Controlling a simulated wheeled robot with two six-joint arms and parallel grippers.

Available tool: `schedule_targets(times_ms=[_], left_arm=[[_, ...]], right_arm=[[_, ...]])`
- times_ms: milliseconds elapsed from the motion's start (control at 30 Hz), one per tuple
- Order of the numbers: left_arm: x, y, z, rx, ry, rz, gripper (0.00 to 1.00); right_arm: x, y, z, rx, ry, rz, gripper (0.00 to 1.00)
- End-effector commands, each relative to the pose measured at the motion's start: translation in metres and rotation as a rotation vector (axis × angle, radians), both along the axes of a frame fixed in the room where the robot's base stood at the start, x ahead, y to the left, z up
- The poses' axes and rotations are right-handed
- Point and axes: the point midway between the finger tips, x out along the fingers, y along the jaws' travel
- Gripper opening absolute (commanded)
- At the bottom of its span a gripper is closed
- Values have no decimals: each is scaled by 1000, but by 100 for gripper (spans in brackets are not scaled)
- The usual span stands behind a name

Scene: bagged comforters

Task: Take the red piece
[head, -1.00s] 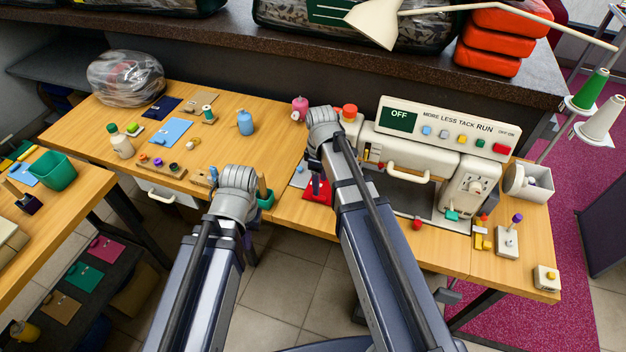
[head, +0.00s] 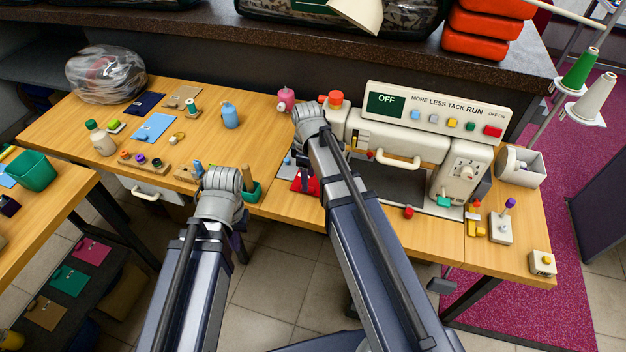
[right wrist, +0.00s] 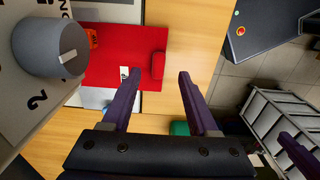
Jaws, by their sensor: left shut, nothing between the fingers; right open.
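The red piece (head: 311,186) lies flat near the front edge of the table, left of the sewing machine; my right arm partly covers it in the head view. In the right wrist view it is a red sheet (right wrist: 112,42) with a small white tag and a thicker red tab at one side. My right gripper (right wrist: 160,75) is open and empty, its fingertips beside the tab end of the sheet. I cannot tell its height above the table. My left gripper (head: 238,248) is shut and empty at the table's front edge, mostly hidden by its wrist.
The sewing machine (head: 400,146) stands right of the red piece, with its grey knob (right wrist: 48,46) close in the right wrist view. A green container (head: 252,192) is left of the piece. Small parts, a blue bottle (head: 230,116) and a bagged bundle (head: 104,75) occupy the table's left.

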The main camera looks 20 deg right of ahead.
Motion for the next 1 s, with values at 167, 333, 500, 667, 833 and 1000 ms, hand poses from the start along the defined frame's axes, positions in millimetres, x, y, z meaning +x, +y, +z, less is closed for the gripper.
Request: schedule_targets(times_ms=[167, 333, 500, 667, 833, 1000], left_arm=[[0, 0, -29, 0, 0, 0, 0], [0, 0, -43, 0, 0, 0, 0], [0, 0, -42, 0, 0, 0, 0], [0, 0, -42, 0, 0, 0, 0], [0, 0, -42, 0, 0, 0, 0], [0, 0, -42, 0, 0, 0, 0]], right_arm=[[0, -4, -29, 0, 0, -1, 60], [0, -4, -43, 0, 0, 0, 60], [0, -4, -42, 0, 0, 0, 60], [0, -4, -42, 0, 0, 0, 53], [0, -4, -42, 0, 0, 0, 34], [0, -4, -42, 0, 0, 0, 15]])
